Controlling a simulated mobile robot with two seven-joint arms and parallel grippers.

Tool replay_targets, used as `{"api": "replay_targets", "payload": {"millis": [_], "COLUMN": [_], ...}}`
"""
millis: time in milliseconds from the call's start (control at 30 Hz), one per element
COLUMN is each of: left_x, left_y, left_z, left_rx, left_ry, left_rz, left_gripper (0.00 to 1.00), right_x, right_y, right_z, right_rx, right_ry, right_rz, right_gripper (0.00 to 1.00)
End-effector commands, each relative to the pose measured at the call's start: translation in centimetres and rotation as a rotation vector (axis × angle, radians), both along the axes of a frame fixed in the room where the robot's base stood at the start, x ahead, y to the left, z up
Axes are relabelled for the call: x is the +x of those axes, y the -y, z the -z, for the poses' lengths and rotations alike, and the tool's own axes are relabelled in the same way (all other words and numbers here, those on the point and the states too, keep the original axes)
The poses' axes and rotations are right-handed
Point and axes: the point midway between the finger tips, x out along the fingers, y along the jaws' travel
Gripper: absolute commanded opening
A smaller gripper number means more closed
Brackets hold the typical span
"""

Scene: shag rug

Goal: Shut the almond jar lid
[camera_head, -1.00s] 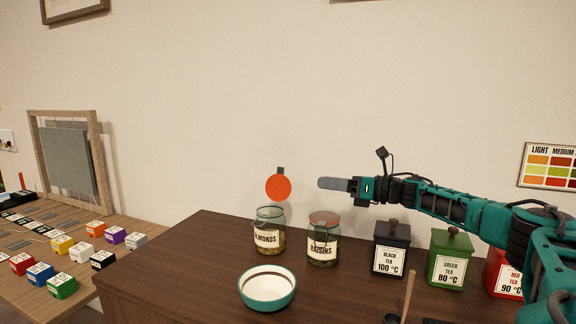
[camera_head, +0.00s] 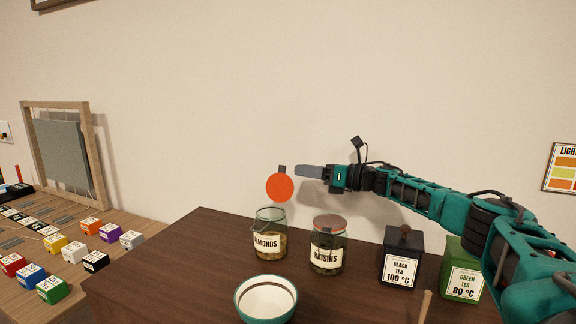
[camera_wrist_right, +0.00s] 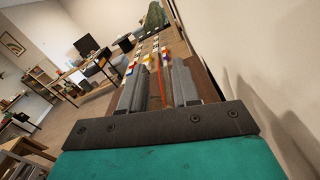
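The almond jar (camera_head: 269,243) is a glass jar labelled "ALMONDS" on the dark wooden cabinet. Its round orange-red lid (camera_head: 280,187) stands upright above the jar's back, so the mouth is uncovered. My right gripper (camera_head: 300,171) comes in from the right, just right of the lid's upper part, at about its height; I cannot tell whether they touch. In the right wrist view its two grey fingers (camera_wrist_right: 158,66) are apart. A thin orange-red strip (camera_wrist_right: 162,88), which looks like the lid edge-on, shows between them. My left gripper is not in view.
A closed raisin jar (camera_head: 328,245) stands close to the right of the almond jar. A teal-rimmed bowl (camera_head: 266,313) is in front. Black (camera_head: 402,257) and green (camera_head: 463,270) tea tins stand further right. The wall is close behind.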

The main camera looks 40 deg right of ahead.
Motion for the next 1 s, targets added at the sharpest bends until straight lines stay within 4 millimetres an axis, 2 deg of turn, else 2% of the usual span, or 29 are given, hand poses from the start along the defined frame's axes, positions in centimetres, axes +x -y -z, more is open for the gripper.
{"api": "replay_targets", "payload": {"millis": [100, 300, 733, 767, 1000], "left_x": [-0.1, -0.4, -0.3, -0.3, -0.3], "left_y": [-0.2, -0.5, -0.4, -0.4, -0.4], "left_z": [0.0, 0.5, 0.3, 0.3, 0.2], "left_rx": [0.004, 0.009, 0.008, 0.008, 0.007], "left_ry": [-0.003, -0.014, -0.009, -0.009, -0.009], "left_rz": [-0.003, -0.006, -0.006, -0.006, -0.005], "left_gripper": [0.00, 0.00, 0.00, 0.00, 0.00], "right_x": [2.2, 4.2, 5.0, 5.0, 4.9], "right_y": [-1.2, -2.2, -2.6, -2.6, -2.6], "right_z": [-0.2, 0.0, 0.0, 0.0, 0.0], "right_rx": [0.000, 0.000, -0.001, -0.001, -0.001], "right_ry": [0.003, 0.001, 0.000, 0.000, 0.000], "right_rz": [-0.001, 0.000, 0.000, 0.000, 0.000], "right_gripper": [0.31, 0.31, 0.31, 0.30, 0.07]}}
